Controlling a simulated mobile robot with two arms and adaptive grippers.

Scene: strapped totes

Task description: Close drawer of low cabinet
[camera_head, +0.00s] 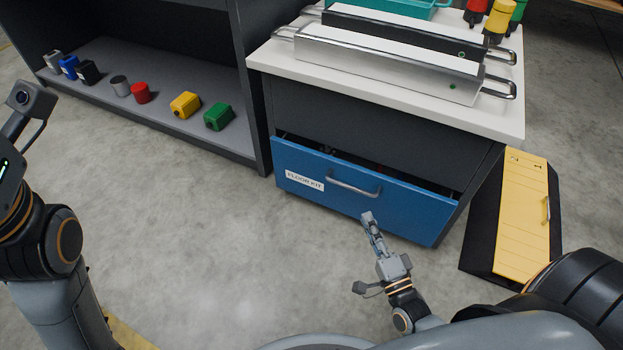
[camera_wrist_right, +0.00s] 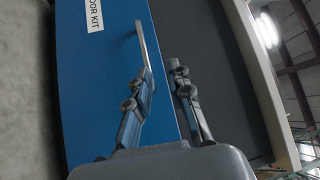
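The low cabinet (camera_head: 420,143) is dark grey with a white top. Its blue drawer (camera_head: 300,168), labelled "FLOOR KIT", is partly open, with a dark gap along its top edge. The drawer has a metal bar handle (camera_head: 353,188), which also shows in the right wrist view (camera_wrist_right: 144,45). My right gripper (camera_head: 368,217) is just below the handle's right end in the head view. In the right wrist view its two fingers (camera_wrist_right: 160,85) are apart, one overlapping the handle's near end; I cannot tell whether they touch. My left arm is at the left edge; its fingers are out of view.
A dark shelf (camera_head: 150,130) with several small coloured items is at left. A yellow case (camera_head: 522,215) lies right of the cabinet. The floor before the drawer is clear.

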